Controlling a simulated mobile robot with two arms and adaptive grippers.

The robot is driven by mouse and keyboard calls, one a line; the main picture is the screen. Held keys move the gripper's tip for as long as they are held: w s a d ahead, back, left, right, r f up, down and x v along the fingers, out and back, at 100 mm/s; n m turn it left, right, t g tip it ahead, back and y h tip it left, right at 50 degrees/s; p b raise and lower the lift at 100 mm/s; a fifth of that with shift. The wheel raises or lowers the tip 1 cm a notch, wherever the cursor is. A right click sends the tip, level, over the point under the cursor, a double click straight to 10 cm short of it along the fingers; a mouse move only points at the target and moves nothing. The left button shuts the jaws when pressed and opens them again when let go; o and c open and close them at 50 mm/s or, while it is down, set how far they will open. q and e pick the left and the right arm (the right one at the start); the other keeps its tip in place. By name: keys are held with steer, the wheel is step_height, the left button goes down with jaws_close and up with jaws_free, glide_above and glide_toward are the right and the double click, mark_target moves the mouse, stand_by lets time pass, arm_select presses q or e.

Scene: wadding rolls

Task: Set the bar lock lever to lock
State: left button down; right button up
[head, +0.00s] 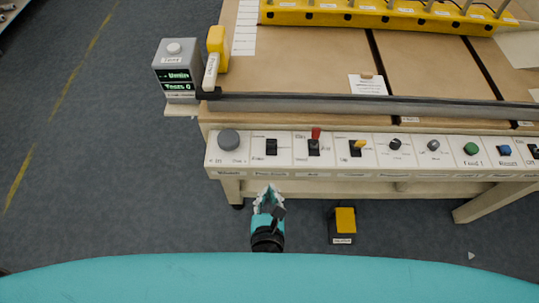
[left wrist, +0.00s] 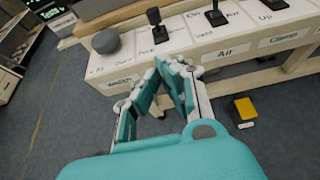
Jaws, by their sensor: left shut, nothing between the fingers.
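A yellow-gripped lever (head: 216,42) with a pale labelled part stands at the left end of a long dark bar (head: 370,105). Its label is too small to read, so I cannot tell whether it is the bar lock lever. The front panel carries a black lever (head: 271,147), a red-tipped lever (head: 315,136) and a yellow-tipped lever (head: 358,146); the black lever also shows in the left wrist view (left wrist: 157,26). My left gripper (head: 268,191) is shut and empty, in front of and below the panel, apart from the levers. Its fingertips show in the left wrist view (left wrist: 165,64).
A grey display box (head: 177,72) stands left of the bar. A grey round button (head: 229,140) sits at the panel's left end; knobs and coloured buttons fill the right. A yellow-topped pedal (head: 343,223) lies on the floor. Floor left of the table is clear.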

mark_target(271, 143)
arm_select(q)
steer(key=x, duration=0.4)
steer(key=r+p+x, duration=0.1)
steer(key=x, duration=0.3)
steer(key=w+r+x, duration=0.1)
steer(key=x, duration=0.3)
steer(key=shift+s+p, duration=0.1)
steer(key=shift+p, duration=0.25)
steer(key=shift+w+r, duration=0.1)
steer(key=shift+w, duration=0.5)
steer(key=shift+w+r+p, duration=0.1)
steer(key=shift+r+p, duration=0.05)
steer(key=shift+p, duration=0.25)
steer(key=shift+r, duration=0.1)
